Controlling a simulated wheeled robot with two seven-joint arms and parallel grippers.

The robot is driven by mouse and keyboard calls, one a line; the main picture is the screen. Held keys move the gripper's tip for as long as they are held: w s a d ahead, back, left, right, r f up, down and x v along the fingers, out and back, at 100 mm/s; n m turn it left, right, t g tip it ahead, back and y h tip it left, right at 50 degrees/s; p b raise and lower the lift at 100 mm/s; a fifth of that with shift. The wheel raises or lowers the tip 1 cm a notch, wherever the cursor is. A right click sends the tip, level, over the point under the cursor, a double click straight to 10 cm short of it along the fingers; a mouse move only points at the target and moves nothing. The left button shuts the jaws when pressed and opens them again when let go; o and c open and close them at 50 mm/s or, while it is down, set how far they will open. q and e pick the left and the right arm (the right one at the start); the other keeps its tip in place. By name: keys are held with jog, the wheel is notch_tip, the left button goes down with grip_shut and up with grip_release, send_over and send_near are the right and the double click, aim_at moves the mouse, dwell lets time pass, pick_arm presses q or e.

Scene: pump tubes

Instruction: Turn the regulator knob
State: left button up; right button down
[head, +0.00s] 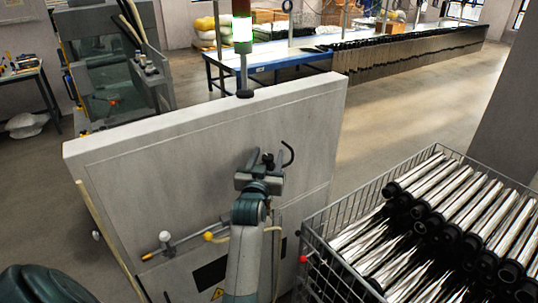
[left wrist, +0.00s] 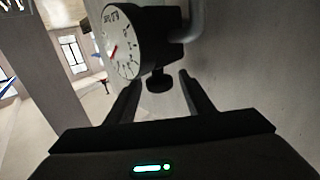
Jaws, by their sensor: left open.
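The regulator shows in the left wrist view as a round gauge (left wrist: 124,42) with a white dial and a red needle, beside a light wall surface. Its black knob (left wrist: 158,80) sticks out below the dark body, between the fingers of my left gripper (left wrist: 157,86). The fingers are open, with a gap visible on both sides of the knob. In the head view my left gripper (head: 267,161) is at the front of the grey cabinet (head: 210,140) and mostly hides the regulator. A black curved pipe (head: 290,152) shows beside it. My right gripper is not in view.
A wire crate (head: 318,240) full of shiny tubes (head: 440,225) stands right of the cabinet. A rod with a yellow ball (head: 208,236) is on the cabinet front, left of my arm. A signal lamp (head: 242,35) stands above the cabinet. A long table (head: 270,55) is behind.

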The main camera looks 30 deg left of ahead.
pick_arm(q)
jog(key=c, duration=1)
jog(key=shift+c, duration=0.2)
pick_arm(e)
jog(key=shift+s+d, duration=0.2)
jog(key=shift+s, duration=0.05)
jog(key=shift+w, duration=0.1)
